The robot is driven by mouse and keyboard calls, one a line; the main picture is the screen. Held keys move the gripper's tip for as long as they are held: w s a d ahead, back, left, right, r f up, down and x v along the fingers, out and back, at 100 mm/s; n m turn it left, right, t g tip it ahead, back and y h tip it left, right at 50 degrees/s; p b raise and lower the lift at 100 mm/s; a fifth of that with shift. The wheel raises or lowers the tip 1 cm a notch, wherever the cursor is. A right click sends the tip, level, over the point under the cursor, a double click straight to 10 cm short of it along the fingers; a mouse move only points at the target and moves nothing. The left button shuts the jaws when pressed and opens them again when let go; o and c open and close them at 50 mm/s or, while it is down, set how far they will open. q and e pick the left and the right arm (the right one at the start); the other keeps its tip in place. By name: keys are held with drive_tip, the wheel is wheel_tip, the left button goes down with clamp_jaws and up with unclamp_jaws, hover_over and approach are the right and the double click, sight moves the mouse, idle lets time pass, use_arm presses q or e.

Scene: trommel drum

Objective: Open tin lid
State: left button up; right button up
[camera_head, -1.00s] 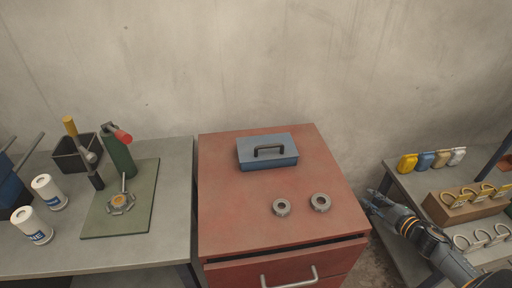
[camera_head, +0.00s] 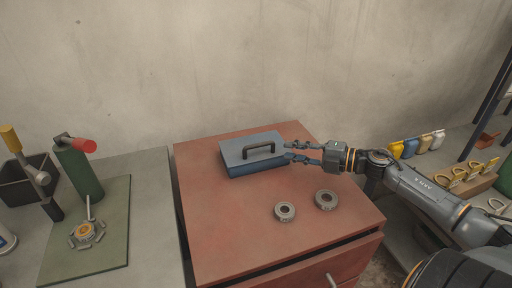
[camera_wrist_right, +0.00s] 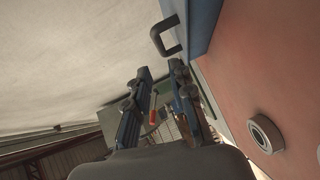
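The blue tin (camera_head: 252,155) sits on top of the red cabinet, with its lid shut and a black handle (camera_head: 258,149) on the lid. The tin also shows at the top of the right wrist view (camera_wrist_right: 203,22), with its dark handle (camera_wrist_right: 166,38). My right gripper (camera_head: 288,152) reaches in from the right and is open. Its fingertips are at the right end of the tin, close to the handle; I cannot tell whether they touch the tin. Nothing shows between its fingers. My left gripper is not in view.
Two grey metal rings (camera_head: 285,211) and (camera_head: 326,200) lie on the red cabinet (camera_head: 225,240) in front of the tin. A bench at left holds a green mat (camera_head: 65,253), a green bottle (camera_head: 79,170) and a black bin (camera_head: 25,180). Padlocks stand on a right shelf.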

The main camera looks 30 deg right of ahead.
sight(261, 146)
drive_tip(key=p+x, duration=0.1)
drive_tip(key=x, duration=0.9)
drive_tip(key=shift+w, duration=0.1)
drive_tip(key=shift+w+a, duration=0.3)
drive_tip(key=shift+w, duration=0.1)
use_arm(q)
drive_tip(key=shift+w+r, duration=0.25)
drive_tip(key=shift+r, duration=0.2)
use_arm(e)
drive_tip(key=shift+w+f, duration=0.1)
clamp_jaws()
